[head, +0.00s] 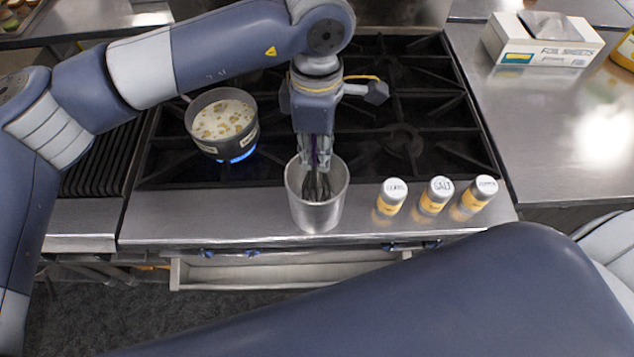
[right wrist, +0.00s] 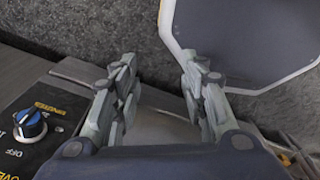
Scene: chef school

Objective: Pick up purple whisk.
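The whisk (head: 317,187) stands nearly upright in a metal canister (head: 302,212) at the stove's front edge. Its dark wires show inside the rim, and a strip of purple handle shows between my left gripper's fingers. My left gripper (head: 316,161) points down just above the canister, with its fingers on either side of the handle. The fingers partly hide the handle, and I cannot tell whether they press on it. My right gripper (right wrist: 152,88) shows in the right wrist view, its fingers apart with nothing between them.
Three shakers (head: 390,200) stand right of the canister. A pot of food (head: 222,122) sits over a lit blue flame on the left. A box of sheets (head: 541,42) lies on the right counter, which has free room in front. A blue knob (right wrist: 29,122) is near my right gripper.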

